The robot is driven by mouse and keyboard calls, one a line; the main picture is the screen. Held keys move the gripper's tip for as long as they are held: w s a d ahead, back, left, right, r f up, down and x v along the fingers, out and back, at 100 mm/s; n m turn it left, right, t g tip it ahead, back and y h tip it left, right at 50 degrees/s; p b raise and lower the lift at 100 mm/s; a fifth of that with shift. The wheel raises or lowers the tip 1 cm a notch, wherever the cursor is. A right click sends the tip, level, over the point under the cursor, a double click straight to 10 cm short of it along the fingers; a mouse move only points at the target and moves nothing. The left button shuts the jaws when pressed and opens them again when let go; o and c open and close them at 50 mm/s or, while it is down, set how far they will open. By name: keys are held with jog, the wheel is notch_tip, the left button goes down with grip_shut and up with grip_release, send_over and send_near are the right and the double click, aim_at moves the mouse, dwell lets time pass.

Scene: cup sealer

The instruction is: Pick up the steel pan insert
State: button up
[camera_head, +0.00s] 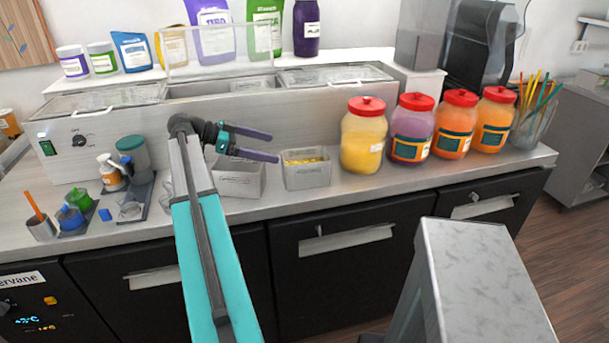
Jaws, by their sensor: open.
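Two small grey metal pans that could be the steel pan insert sit on the counter. The left pan (239,188) stands below my gripper and looks empty, though its inside is partly hidden by my gripper. The right pan (308,178) holds something yellow. My gripper (275,147) is open and empty, with its two dark fingers pointing right. It appears above and between the two pans, and I see no contact with either.
Several red-lidded jars (363,143) line the counter (330,193) to the right. A blender-like cup (134,157), small bottles and colored cups stand at the left. A long steel unit with lids (335,76) runs behind the pans.

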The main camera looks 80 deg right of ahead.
aim_at(307, 155)
jog(key=shift+s, duration=0.1)
dwell(0.3)
jog(key=shift+p+x, duration=1.15)
jog(key=shift+x, duration=3.1)
jog(key=shift+s+d, duration=0.1)
jog(key=shift+s, duration=0.05)
jog(key=shift+s+d+f+p, duration=0.15)
jog(key=shift+s+p, duration=0.4)
jog(key=shift+p, duration=0.05)
jog(key=p+x, duration=0.1)
jog(key=x, duration=0.1)
jog(key=shift+s+d, duration=0.1)
jog(key=shift+s, duration=0.2)
jog(key=shift+s+d+f+p, duration=0.2)
jog(key=shift+s+f+p, duration=0.1)
jog(key=shift+s+f, duration=0.15)
jog(key=shift+r, duration=0.15)
jog(key=c, duration=2.2)
